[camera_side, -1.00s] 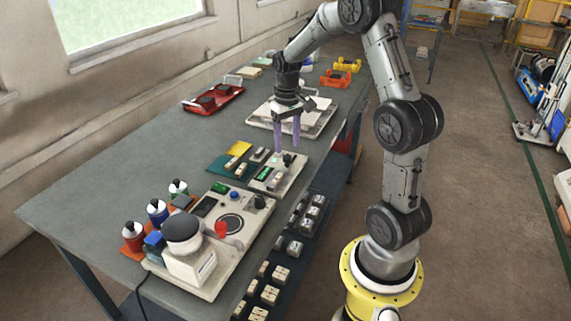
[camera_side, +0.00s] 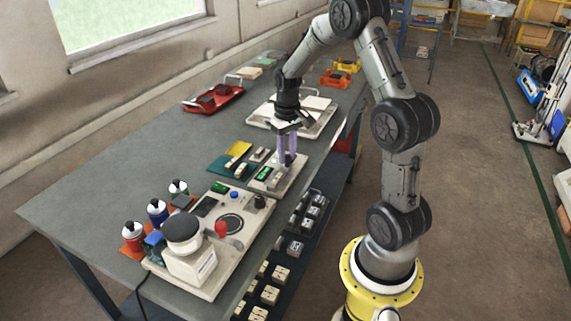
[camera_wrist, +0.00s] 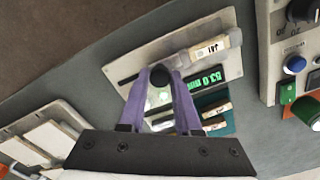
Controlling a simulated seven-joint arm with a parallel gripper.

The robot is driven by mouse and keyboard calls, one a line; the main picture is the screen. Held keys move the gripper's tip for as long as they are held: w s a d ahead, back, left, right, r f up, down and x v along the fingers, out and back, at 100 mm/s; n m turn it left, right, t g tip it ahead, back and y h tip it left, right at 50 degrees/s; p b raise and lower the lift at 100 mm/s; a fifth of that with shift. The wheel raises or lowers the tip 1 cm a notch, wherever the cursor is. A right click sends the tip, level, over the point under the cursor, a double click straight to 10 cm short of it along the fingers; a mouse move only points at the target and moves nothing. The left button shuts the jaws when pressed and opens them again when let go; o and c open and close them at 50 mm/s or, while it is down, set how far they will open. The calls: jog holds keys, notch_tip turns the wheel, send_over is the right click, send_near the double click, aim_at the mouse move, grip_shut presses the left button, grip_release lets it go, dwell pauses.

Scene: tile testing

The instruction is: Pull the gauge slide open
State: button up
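The gauge is a pale plate (camera_side: 287,181) near the table's front edge, with a green-lit display (camera_side: 264,173). In the wrist view its display (camera_wrist: 207,78) reads about 53.0 mm, and a light block marked J41 (camera_wrist: 215,47) lies on the plate. A black round knob (camera_wrist: 160,75) stands on the gauge. My gripper (camera_side: 287,163) points down over the gauge, and its purple fingers (camera_wrist: 159,72) are closed in on both sides of the knob, appearing to touch it. The knob's lower part is partly hidden by the fingers.
A teal and yellow mat (camera_side: 220,165) with small blocks lies left of the gauge. A larger panel with a dial (camera_side: 206,236) stands nearer the camera. A pale tray (camera_side: 318,130) is behind my gripper, and a red tray (camera_side: 200,108) is farther left.

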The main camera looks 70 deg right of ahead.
grip_shut()
jog(key=shift+d, duration=0.8)
jog(key=shift+d+r, duration=0.1)
jog(key=shift+d, duration=0.55)
jog(key=o, duration=0.7)
grip_release()
jog(key=shift+c, duration=0.2)
